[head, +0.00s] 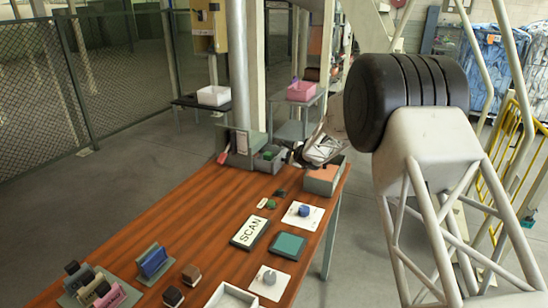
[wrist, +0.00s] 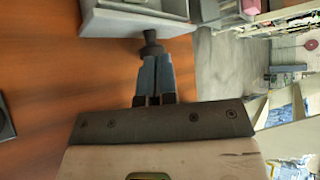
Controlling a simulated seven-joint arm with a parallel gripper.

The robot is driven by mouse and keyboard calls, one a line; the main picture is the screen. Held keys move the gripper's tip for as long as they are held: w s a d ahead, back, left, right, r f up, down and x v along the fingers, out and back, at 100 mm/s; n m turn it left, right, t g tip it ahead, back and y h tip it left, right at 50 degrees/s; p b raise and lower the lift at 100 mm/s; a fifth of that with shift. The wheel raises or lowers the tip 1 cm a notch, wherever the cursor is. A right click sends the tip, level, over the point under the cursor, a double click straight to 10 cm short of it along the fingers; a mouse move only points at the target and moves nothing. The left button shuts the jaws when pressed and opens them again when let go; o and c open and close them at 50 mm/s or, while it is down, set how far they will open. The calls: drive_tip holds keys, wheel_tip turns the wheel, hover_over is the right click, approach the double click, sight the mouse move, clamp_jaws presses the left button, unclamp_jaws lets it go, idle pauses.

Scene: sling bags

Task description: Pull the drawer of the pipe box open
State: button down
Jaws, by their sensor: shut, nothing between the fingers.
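A grey box (wrist: 120,22) with a dark round knob (wrist: 151,40) on its face is at the top of the wrist view; I take it for the pipe box's drawer front. My gripper (wrist: 154,62) is shut and empty. Its fingertips are right at the knob, and I cannot tell whether they touch it. In the head view my gripper (head: 294,158) is at the far end of the table, beside a small grey-green tray-like box (head: 266,164) with green contents. How far the drawer is out cannot be told.
An open grey box (head: 321,186) with an orange-brown inside stands to the right on the wooden table (head: 190,205). An upright grey-green holder (head: 240,158) stands to the left. A SCAN sign (head: 250,231), white cards and small blocks lie nearer. The left middle of the table is clear.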

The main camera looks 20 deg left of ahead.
drive_tip(key=a+r+n+g+h, duration=0.4)
drive_tip(key=a+n+h, duration=0.2)
drive_tip(key=n, duration=1)
drive_tip(key=a+r+n+g+h, duration=0.3)
drive_tip(key=a+n+h, duration=0.4)
drive_tip(key=n, duration=0.9)
drive_tip(key=shift+s+r+g+h, duration=0.4)
drive_tip(key=shift+s+g, duration=0.05)
drive_tip(key=shift+g, duration=0.15)
drive_tip(key=shift+d+f, duration=0.1)
drive_tip(key=shift+f, duration=0.05)
drive_tip(key=shift+x, duration=4.9)
